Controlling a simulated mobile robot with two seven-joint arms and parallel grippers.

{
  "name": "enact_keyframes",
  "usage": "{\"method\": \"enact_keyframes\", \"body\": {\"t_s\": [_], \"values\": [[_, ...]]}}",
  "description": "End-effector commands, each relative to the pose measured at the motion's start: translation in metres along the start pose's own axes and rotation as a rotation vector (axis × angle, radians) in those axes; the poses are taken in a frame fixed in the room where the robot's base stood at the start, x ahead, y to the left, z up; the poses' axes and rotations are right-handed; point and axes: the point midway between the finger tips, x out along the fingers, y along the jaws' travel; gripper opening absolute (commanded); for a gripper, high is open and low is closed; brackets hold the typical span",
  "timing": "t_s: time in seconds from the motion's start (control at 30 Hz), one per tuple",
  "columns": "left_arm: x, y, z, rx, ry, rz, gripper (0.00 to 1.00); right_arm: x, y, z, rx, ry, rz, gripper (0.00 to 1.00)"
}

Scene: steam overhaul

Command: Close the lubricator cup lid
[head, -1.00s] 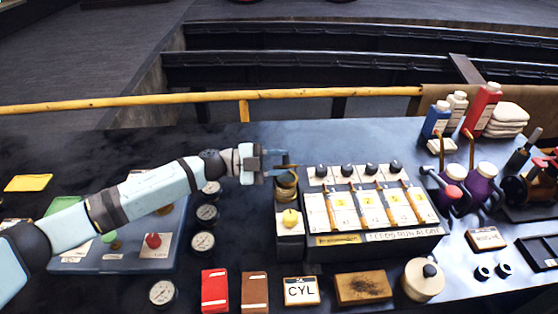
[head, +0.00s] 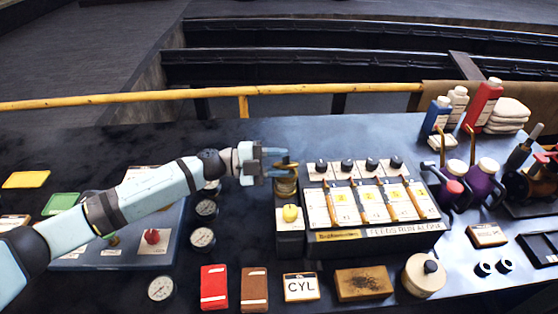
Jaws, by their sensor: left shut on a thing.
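The lubricator cup (head: 286,189) is a brass-coloured round cup at the back left corner of the black lubricator box (head: 376,236). Its lid (head: 287,167) shows as a thin brass-coloured piece at the cup's top; its exact angle is too small to tell. My left gripper (head: 278,163) reaches in from the left at the cup's top, its fingers shut on what looks like the lid. The fingers hide part of the lid. My right gripper is not in view.
Black knobs and several copper-coloured levers fill the box to the right. Gauges (head: 202,238) and a red button (head: 152,236) lie under and beside my left arm.

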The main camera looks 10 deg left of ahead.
Motion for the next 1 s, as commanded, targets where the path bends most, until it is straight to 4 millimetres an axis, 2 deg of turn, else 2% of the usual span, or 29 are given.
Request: {"method": "enact_keyframes", "body": {"t_s": [1.0], "values": [[-0.0006, 0.0017, -0.0011, 0.094, -0.002, -0.003, 0.11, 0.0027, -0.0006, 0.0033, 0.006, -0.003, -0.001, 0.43]]}}
